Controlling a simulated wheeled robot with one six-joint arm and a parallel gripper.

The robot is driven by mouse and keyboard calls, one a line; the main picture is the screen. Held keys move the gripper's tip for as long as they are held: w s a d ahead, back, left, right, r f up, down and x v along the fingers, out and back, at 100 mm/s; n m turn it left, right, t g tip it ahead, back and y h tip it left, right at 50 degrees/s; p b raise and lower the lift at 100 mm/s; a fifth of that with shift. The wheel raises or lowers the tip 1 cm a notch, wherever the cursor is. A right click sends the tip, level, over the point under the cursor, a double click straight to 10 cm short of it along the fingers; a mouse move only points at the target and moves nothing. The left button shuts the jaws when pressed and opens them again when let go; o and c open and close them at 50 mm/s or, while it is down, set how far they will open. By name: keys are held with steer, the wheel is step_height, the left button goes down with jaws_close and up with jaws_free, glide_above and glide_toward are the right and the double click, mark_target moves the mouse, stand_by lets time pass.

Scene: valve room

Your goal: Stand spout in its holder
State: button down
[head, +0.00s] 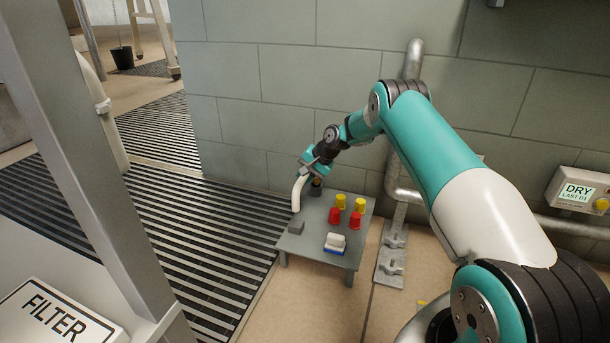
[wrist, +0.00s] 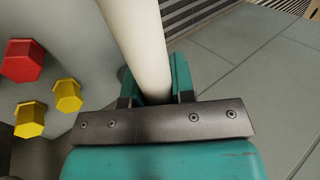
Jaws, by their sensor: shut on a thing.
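The spout (head: 297,194) is a white curved tube at the left back corner of the small grey table (head: 312,228). My gripper (head: 309,167) is shut on its upper part, and the spout hangs down from it. In the wrist view the spout (wrist: 137,38) is a thick white tube between the two teal fingers of my gripper (wrist: 155,82). I cannot tell whether its lower end touches the table. A small dark piece (head: 316,188) stands just right of the spout, partly hidden under my gripper. I cannot tell whether it is the holder.
Two yellow pieces (head: 340,201) and two red pieces (head: 355,218) stand on the table's right half. A wall (head: 300,80) rises behind; a grey pipe (head: 391,180) stands at the right.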

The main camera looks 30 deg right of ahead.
steer(key=shift+f+b, duration=0.5)
steer(key=shift+f, duration=1.25)
stand_by(1.0)
steer(key=shift+c, duration=2)
jaws_free()
steer(key=shift+r+p, duration=3.15)
steer(key=shift+r, duration=0.6)
steer(key=shift+r, duration=0.1)
